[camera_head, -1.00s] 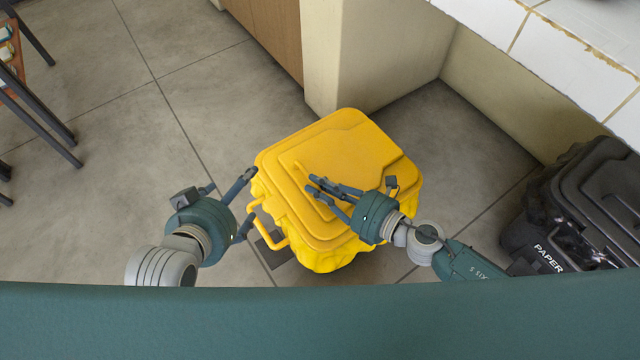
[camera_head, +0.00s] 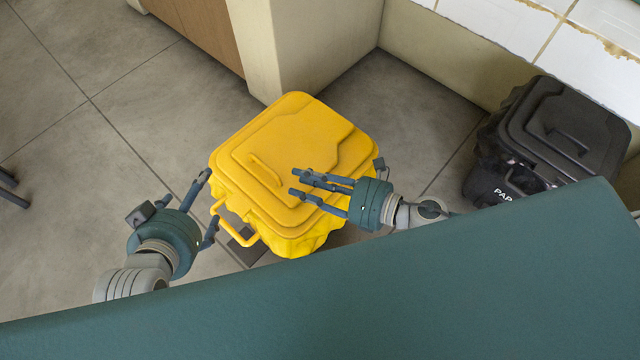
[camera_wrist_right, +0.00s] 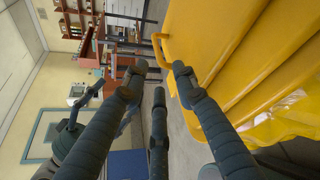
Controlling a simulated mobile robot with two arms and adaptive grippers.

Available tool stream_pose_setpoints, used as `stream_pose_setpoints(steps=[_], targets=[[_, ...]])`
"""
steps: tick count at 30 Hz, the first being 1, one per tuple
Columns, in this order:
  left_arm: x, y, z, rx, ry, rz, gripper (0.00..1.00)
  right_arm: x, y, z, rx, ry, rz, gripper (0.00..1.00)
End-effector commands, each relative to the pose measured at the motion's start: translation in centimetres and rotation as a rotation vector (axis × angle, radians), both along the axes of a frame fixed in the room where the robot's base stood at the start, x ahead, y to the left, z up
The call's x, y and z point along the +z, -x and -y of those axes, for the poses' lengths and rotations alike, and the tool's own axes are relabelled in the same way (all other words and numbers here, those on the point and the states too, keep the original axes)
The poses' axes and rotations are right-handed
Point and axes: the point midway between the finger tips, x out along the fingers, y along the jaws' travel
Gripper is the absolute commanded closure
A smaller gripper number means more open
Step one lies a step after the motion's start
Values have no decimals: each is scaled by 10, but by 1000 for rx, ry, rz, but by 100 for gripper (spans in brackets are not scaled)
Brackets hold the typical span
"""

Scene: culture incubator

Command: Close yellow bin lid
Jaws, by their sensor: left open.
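The yellow bin (camera_head: 300,246) stands on the floor mid-picture, with its yellow lid (camera_head: 310,130) lying over its top. The lid looks flat on the rim, though I cannot see all of its edge. A raised grip is on the lid, and a yellow handle loop (camera_head: 238,236) sticks out at the bin's front left. My left gripper (camera_head: 210,196) is open and empty beside the bin's left side. My right gripper (camera_head: 296,183) is over the lid's near part, fingers pointing left; contact is unclear. Its fingers are spread and empty in the right wrist view (camera_wrist_right: 160,75), beside the yellow surface (camera_wrist_right: 235,55).
A black bin marked PAPER (camera_head: 560,130) stands at the right. A beige pillar (camera_head: 310,50) and tiled counter (camera_head: 500,30) are behind. The right wrist view also shows shelves and furniture in the distance.

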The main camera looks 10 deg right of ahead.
Motion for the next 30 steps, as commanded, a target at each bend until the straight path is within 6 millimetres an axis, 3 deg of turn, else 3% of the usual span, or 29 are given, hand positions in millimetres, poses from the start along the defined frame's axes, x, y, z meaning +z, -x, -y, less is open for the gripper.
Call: stream_pose_setpoints(steps=[3, 9, 27, 30], targets=[[0, 0, 0, 0, 0, 0, 18, 4, 15, 17, 0, 1, -3, 72], [0, 0, 0, 0, 0, 0, 18, 10, 26, 31, 1, 1, -1, 72], [0, 0, 0, 1, 0, 1, 18, 11, 27, 33, 1, 0, 1, 72], [0, 0, 0, 0, 0, 0, 18, 19, 20, 32, -38, -37, -11, 72]])
